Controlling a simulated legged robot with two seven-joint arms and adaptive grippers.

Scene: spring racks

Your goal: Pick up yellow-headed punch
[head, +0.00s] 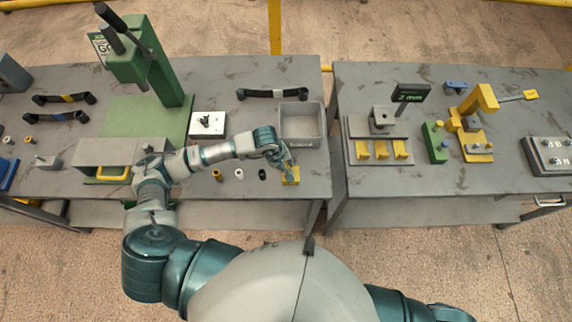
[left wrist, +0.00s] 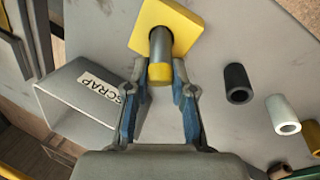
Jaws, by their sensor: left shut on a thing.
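The yellow-headed punch (left wrist: 160,50) is a grey cylinder with a yellow end facing the wrist camera. It stands in a yellow square block (left wrist: 143,40); the block (head: 290,181) also shows near the front right of the left table in the head view. My left gripper (head: 285,167) reaches down over this block. In the left wrist view its blue fingers lie on both sides of the punch, shut on it near the yellow end. The punch is mostly hidden by the gripper in the head view. My right gripper is out of view.
Black, white and brass-coloured sleeves (left wrist: 236,83) stand beside the block. A grey SCRAP bin (head: 300,121) is just behind it. A green press (head: 150,75) stands at the back left. A gap separates the left table from the right table (head: 450,170).

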